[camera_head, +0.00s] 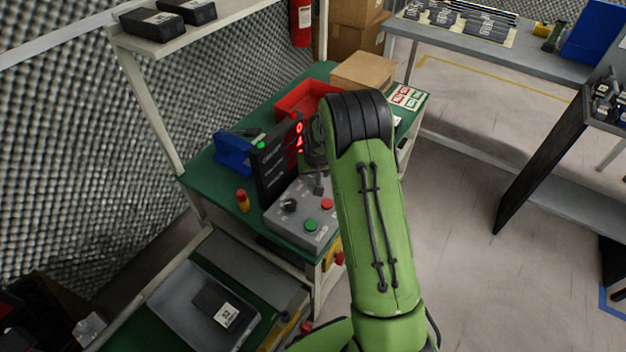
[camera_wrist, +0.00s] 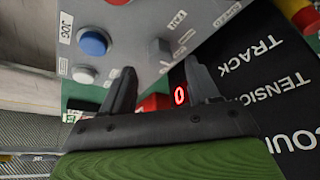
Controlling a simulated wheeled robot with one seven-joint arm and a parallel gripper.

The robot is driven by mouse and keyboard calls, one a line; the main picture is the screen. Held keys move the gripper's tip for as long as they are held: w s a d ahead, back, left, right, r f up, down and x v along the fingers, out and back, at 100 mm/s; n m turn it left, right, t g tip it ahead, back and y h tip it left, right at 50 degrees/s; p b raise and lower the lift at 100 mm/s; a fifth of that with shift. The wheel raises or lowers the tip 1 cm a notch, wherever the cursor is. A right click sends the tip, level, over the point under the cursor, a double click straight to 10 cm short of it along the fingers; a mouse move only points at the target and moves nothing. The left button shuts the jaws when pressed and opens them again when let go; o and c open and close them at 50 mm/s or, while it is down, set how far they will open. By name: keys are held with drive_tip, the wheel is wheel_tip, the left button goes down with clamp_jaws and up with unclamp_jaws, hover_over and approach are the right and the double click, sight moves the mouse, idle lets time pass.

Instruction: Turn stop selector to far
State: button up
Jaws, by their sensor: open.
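A grey control box (camera_head: 285,222) stands on the green bench, with a black rotary knob (camera_head: 288,205), a green button and a red button on top. In the wrist view its panel (camera_wrist: 135,35) shows a blue button (camera_wrist: 93,43) by a "JOG" label and a dark square-looking control (camera_wrist: 160,50) among small labels. I cannot read which control is the stop selector or where it points. My gripper (camera_wrist: 163,85) is open, its two fingers apart in front of the panel, with no object held between them. In the head view my arm hides part of the box.
A black display board (camera_head: 278,160) with red lit signs stands upright against the box; it also fills the right of the wrist view (camera_wrist: 265,75). Open floor lies right.

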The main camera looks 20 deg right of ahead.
sight(313, 178)
drive_tip(key=x, duration=0.3)
drive_tip(key=shift+w+f+b, duration=0.15)
drive_tip(key=shift+f+b, duration=0.1)
drive_tip(key=shift+b, duration=0.05)
drive_tip(key=c, duration=1)
